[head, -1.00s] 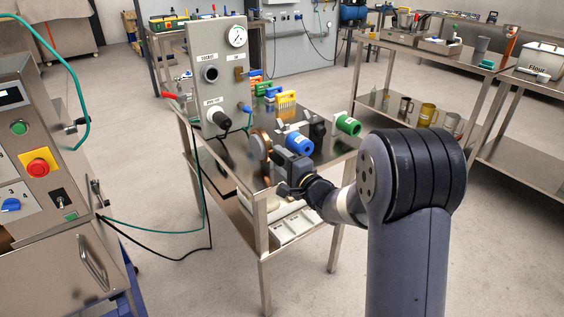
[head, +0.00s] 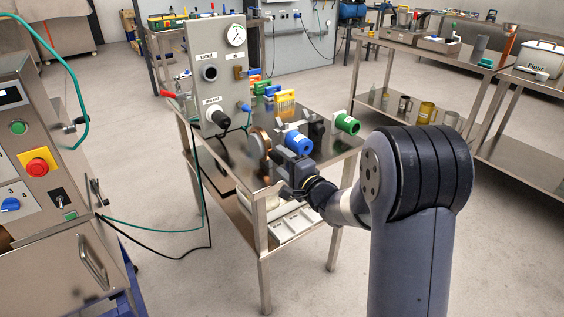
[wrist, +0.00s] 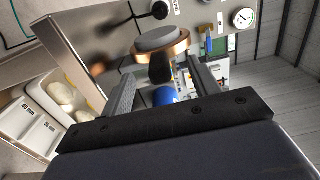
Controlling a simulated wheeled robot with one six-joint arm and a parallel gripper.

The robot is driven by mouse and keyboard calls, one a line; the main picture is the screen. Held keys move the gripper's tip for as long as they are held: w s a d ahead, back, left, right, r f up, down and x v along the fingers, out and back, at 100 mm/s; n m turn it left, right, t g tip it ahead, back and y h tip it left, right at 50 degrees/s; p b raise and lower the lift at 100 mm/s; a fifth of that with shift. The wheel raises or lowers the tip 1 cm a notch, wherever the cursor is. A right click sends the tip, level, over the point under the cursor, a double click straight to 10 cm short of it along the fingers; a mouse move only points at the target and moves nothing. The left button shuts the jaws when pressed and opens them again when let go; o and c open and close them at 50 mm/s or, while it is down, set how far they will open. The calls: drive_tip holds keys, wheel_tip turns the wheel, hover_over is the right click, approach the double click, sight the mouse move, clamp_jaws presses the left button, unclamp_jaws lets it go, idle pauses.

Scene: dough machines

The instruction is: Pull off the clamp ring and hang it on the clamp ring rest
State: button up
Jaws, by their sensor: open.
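A round grey disc with a copper-coloured rim, which looks like the clamp ring (head: 260,142), stands near the front left of the steel table. In the wrist view, the copper rim (wrist: 166,53) lies just beyond the fingertips, with a dark stub below it in the gap between them. My gripper (head: 278,163) is open beside the disc, one finger on each side in the wrist view (wrist: 163,72). I cannot tell whether the fingers touch anything. I cannot pick out the clamp ring rest for certain.
A blue cylinder (head: 298,143), a dark part (head: 316,128) and a green cylinder (head: 347,124) stand close to my gripper. The grey panel (head: 207,75) with gauge and sockets rises behind. White trays (head: 292,224) lie on the lower shelf.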

drive_tip(key=shift+v, duration=1.45)
drive_tip(key=shift+s+d, duration=0.1)
drive_tip(key=shift+s, duration=0.05)
drive_tip(key=p+v, duration=0.1)
drive_tip(key=v, duration=0.9)
drive_tip(key=shift+s+d, duration=0.2)
drive_tip(key=shift+s, duration=0.15)
drive_tip(key=x, duration=1.1)
drive_tip(key=shift+w+a+b, duration=0.1)
drive_tip(key=shift+w+b, duration=0.1)
drive_tip(key=shift+b, duration=0.15)
